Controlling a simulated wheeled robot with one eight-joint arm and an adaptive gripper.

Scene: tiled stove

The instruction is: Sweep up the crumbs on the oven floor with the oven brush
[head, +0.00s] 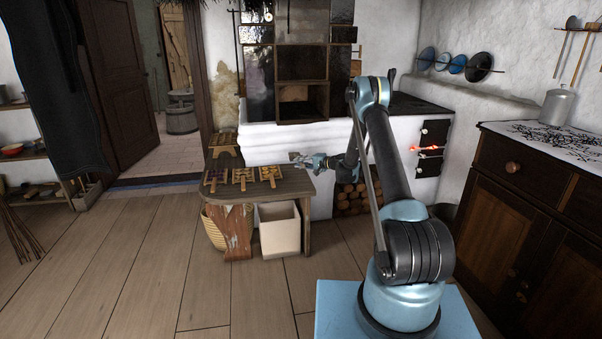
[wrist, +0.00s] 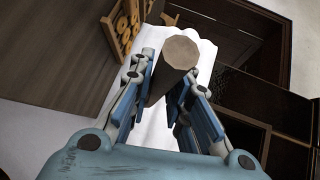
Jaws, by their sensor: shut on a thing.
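My gripper (head: 303,159) is above the right end of the bench (head: 268,189), in front of the white stove base. In the wrist view my gripper (wrist: 169,82) is shut on a brown wooden handle (wrist: 181,52) with a faceted end, likely that of the oven brush. The bristles are out of sight. The tiled stove (head: 302,60) stands behind, with an open niche (head: 293,108) low in its dark tiles. Dark framed compartments (wrist: 250,98) fill the right of the wrist view. I cannot make out any crumbs.
Trays with small baked pieces (head: 243,177) lie on the bench. The fire door (head: 431,148) glows at right, beside a wooden cabinet (head: 520,190).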

